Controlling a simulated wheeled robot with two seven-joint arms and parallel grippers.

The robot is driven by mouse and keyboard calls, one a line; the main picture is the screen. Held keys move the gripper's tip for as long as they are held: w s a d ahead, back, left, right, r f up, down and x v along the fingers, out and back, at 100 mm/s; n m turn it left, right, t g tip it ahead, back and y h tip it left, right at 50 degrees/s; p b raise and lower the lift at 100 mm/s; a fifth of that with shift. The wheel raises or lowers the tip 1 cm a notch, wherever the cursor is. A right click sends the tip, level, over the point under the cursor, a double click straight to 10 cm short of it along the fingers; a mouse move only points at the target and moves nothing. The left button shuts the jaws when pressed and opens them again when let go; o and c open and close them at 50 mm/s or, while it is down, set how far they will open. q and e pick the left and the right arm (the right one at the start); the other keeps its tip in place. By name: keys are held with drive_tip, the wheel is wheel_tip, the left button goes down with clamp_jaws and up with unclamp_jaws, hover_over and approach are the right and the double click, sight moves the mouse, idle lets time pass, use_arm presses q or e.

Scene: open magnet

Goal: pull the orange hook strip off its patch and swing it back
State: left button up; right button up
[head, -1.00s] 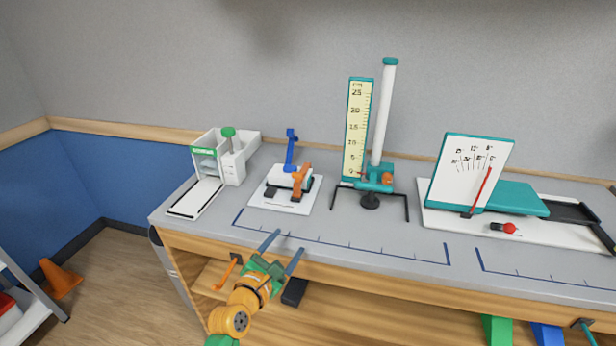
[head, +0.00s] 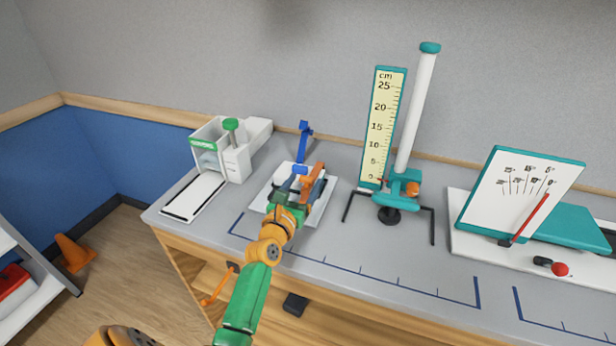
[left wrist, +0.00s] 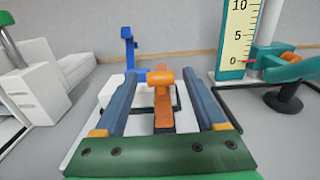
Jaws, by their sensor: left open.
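The orange hook strip (left wrist: 162,103) stands on a white base plate, between the two fingers of my open left gripper (left wrist: 160,92) in the left wrist view. Its round orange top faces the camera, and I cannot tell whether a finger touches it. In the head view the orange strip (head: 312,178) shows beside the fingers of my left gripper (head: 297,183), which partly cover the base plate (head: 318,212). A blue upright strip (head: 303,146) rises at the back of the same plate; it also shows in the left wrist view (left wrist: 129,48). My right gripper is not in view.
A white device with a green knob (head: 231,125) stands to the left. A tall ruler stand (head: 381,125) with a white tube stands close on the right, its black legs spread on the bench. A white dial board (head: 520,195) is farther right. The bench front is clear.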

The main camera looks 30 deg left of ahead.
use_arm(q)
drive_tip(key=shift+x, duration=0.9)
drive_tip(key=shift+w+f, duration=0.2)
drive_tip(key=shift+w, duration=0.2)
drive_tip(key=shift+s+r, duration=0.1)
drive_tip(key=shift+s, duration=0.05)
clamp_jaws()
